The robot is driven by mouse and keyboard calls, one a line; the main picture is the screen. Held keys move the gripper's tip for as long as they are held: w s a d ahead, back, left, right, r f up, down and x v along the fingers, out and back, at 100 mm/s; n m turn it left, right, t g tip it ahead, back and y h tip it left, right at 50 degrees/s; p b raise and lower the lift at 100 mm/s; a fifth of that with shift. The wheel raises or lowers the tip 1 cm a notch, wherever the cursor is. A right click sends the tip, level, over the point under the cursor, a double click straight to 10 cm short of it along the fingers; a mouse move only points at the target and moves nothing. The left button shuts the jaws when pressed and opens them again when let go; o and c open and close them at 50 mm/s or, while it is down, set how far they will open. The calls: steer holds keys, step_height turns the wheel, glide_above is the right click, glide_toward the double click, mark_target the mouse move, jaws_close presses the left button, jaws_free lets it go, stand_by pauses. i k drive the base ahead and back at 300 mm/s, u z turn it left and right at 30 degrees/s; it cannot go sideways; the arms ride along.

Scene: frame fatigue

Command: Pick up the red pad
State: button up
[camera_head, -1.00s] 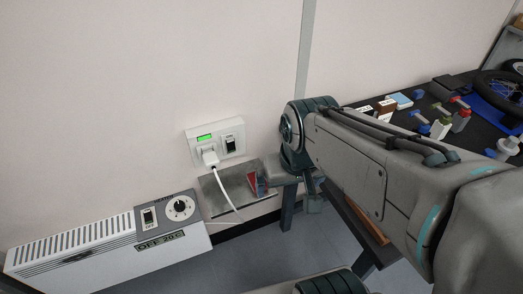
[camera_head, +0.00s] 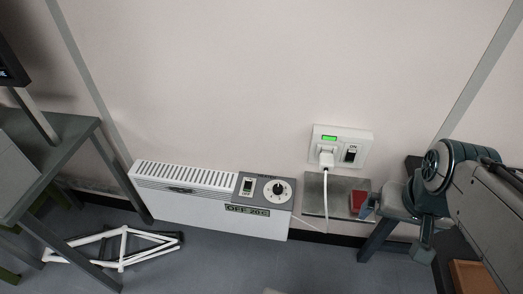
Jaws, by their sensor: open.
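The red pad (camera_head: 357,198) is a small red block on the right part of a grey metal plate or shelf (camera_head: 338,188) below the wall socket. My gripper (camera_head: 369,207) is at the right of the pad, with its fingertips very close to it. The gripper is open. It is small in the view, and I cannot tell whether a finger touches the pad or whether the pad lies between the fingers. My arm comes in from the right edge and hides what is behind it.
A white socket with a switch (camera_head: 342,146) is on the wall above the plate. Its white cable (camera_head: 326,195) hangs across the plate, left of the pad. A white heater (camera_head: 205,203) stands at the left. A white frame (camera_head: 115,248) lies on the floor beside a green-grey table (camera_head: 65,140).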

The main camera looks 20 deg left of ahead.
mark_target(358, 197)
steer(key=z, duration=0.05)
steer(key=k, duration=1.3)
steer(key=u, duration=0.5)
steer(key=i, duration=0.65)
steer(key=u, duration=0.45)
steer(key=i, duration=0.95)
steer(key=z, duration=0.85)
steer(key=i, duration=0.55)
steer(key=z, duration=0.45)
